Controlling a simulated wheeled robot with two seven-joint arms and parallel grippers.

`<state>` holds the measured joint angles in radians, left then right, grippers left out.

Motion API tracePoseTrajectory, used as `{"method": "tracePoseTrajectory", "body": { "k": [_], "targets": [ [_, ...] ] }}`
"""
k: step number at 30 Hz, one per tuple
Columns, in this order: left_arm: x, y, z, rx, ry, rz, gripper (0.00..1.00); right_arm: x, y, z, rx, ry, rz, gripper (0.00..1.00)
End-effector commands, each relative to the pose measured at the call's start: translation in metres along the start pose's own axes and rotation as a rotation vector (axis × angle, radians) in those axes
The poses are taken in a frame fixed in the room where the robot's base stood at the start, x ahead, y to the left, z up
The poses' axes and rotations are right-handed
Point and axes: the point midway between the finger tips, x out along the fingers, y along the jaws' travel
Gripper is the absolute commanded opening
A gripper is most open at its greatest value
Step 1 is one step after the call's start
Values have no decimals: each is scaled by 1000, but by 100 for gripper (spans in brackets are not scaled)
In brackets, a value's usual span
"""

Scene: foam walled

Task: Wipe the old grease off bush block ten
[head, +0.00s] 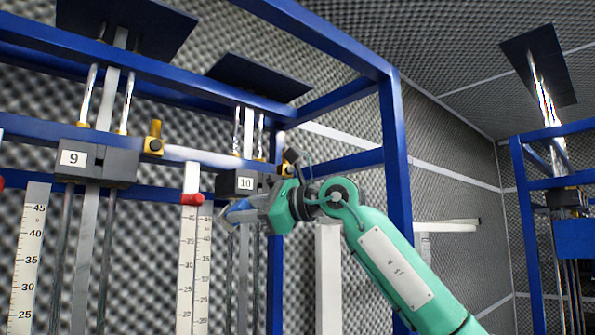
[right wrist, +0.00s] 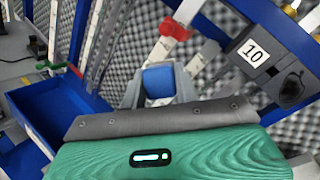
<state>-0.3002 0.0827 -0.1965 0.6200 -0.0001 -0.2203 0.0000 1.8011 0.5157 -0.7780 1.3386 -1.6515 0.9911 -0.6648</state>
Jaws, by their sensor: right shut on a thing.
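Bush block ten (head: 231,184) is a dark block with a white "10" label on the blue frame; it also shows at the upper right of the right wrist view (right wrist: 291,88). My right gripper (head: 232,215) is just below the block in the head view, partly overlapping its lower edge. It is shut on a blue pad or cloth (right wrist: 158,82); I cannot tell which. In the right wrist view the pad appears left of the block, apart from it. My left gripper is out of view.
Block nine (head: 112,160) stands to the left on the same frame. A white scale (head: 186,250) with a red marker stands beside block ten. A blue upright post (head: 393,150) is close behind my right arm. A blue tray (right wrist: 55,125) is at left in the right wrist view.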

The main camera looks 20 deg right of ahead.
Motion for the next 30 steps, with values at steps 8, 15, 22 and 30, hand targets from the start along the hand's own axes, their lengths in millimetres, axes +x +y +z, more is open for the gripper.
{"method": "tracePoseTrajectory", "body": {
  "k": [8, 15, 22, 30],
  "targets": [
    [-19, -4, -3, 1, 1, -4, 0, -53, -107, -10, -91, -100, -311, 12],
    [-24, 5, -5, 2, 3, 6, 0, -65, -130, -14, -117, -102, -381, 12],
    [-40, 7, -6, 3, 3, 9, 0, -47, -139, -18, -114, -102, -379, 12],
    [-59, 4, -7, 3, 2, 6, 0, -24, -148, -25, -115, -102, -378, 12]
  ]
}}
